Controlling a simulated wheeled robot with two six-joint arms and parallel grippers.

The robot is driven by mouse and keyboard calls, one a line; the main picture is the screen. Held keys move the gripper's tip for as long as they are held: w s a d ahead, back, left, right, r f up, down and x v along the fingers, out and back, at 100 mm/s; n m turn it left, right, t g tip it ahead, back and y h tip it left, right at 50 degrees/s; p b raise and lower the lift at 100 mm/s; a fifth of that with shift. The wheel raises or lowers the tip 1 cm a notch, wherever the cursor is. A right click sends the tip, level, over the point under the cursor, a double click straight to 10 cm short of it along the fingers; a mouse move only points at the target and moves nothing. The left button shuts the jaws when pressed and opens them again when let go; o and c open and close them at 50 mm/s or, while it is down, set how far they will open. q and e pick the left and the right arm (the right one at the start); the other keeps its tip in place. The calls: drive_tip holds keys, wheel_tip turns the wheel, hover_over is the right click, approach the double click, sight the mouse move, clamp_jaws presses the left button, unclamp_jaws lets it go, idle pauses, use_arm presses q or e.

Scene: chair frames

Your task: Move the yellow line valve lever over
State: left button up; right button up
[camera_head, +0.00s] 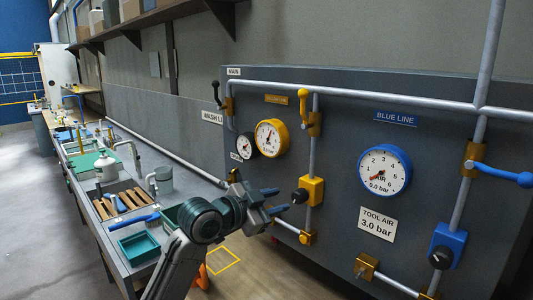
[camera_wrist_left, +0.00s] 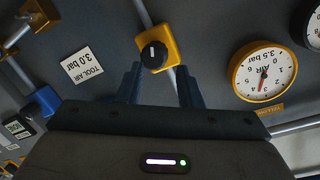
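The yellow line valve lever (camera_head: 303,100) is a short yellow handle with a rounded end. It points up from its brass valve body (camera_head: 314,125) on the vertical pipe, below the top pipe. My left gripper (camera_head: 277,200) is lower and left of it, fingers apart and empty, pointing at the panel. The yellow regulator (camera_head: 312,190) with a black knob is just beyond the fingertips; in the left wrist view the regulator (camera_wrist_left: 157,50) shows ahead between the fingers (camera_wrist_left: 158,86), apart from them. The lever is not visible in the wrist view. My right gripper is out of view.
The yellow-rimmed gauge (camera_head: 271,138) is left of the valve. The blue gauge (camera_head: 385,170), blue lever (camera_head: 500,171) pointing right and blue regulator (camera_head: 446,246) are to the right. A black-handled lever (camera_head: 217,95) is upper left. A workbench with a wooden tray (camera_head: 122,201) stands left.

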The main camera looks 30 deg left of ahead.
use_arm(q)
wheel_tip(320, 180, up, 12)
drive_tip(key=m+t+h, duration=0.2)
drive_tip(key=m, duration=0.1)
drive_tip(key=m+h, duration=0.2)
approach(300, 95)
drive_tip(key=w, duration=0.1)
drive_tip(key=shift+w+d+r+t+p, duration=0.15)
drive_tip(key=shift+w+d+t+p, duration=0.15)
drive_tip(key=shift+w+d+p, duration=0.25)
drive_tip(key=p+x, duration=0.2)
drive_tip(key=x, duration=0.5)
drive_tip(key=shift+w+d+p, duration=0.1)
drive_tip(key=shift+p, duration=0.25)
drive_tip(key=shift+c, duration=0.2)
drive_tip(key=c, duration=0.4)
